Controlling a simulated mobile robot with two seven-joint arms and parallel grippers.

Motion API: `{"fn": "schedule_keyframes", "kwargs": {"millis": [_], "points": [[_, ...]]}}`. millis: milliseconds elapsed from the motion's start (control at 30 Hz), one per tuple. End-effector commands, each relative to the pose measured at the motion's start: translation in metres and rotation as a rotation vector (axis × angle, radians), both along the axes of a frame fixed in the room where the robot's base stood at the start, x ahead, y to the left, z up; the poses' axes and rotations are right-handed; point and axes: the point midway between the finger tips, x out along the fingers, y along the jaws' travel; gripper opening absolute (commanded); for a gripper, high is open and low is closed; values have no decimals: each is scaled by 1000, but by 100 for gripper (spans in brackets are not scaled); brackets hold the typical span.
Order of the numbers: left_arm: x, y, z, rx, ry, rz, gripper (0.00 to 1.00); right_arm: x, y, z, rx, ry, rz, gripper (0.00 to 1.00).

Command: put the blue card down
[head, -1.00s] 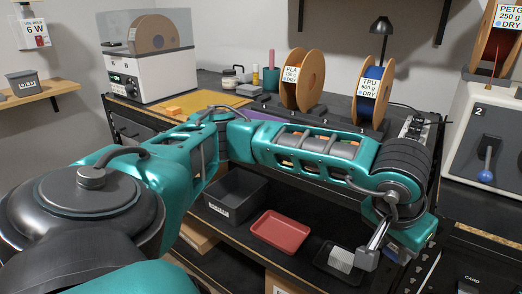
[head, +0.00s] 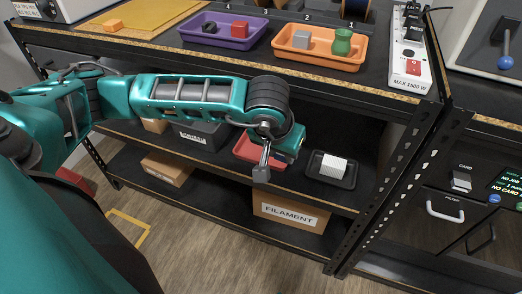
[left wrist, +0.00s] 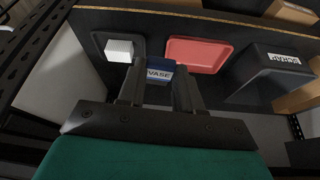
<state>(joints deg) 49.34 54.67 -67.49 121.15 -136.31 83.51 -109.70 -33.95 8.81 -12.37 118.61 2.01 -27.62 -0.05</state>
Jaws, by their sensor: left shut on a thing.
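The blue card (left wrist: 160,72), with a white label reading VASE, is between the fingers of my left gripper (left wrist: 157,88) in the left wrist view. The gripper is shut on it. In the head view my left gripper (head: 262,172) points down in front of the lower shelf, by the red tray (head: 247,155) and left of the black tray (head: 325,182). I cannot make out the card there. The red tray (left wrist: 198,55) looks empty in the left wrist view. My right gripper is not in view.
A white block (head: 333,166) lies in the black tray. A dark bin (head: 203,138) stands left of the red tray. The bench above holds a purple tray (head: 220,42) and an orange tray (head: 318,62). A FILAMENT box (head: 290,213) sits below. A card machine (head: 462,180) is at right.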

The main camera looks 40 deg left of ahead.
Motion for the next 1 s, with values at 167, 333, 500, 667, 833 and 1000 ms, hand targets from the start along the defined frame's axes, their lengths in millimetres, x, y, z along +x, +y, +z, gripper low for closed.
{"fn": "schedule_keyframes", "kwargs": {"millis": [167, 333, 500, 667, 833, 1000], "points": [[-20, 29, -87, 3, 8, 70, 7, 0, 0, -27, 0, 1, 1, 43], [-37, 49, -132, 1, 3, 98, 7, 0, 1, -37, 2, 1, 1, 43], [-44, 58, -149, -1, -1, 108, 7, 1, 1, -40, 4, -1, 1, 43], [-21, 65, -151, -3, -7, 111, 7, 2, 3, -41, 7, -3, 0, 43], [23, 75, -152, -4, -8, 112, 7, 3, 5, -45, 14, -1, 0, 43], [67, 85, -152, -5, -6, 112, 7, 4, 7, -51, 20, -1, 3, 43]]}}
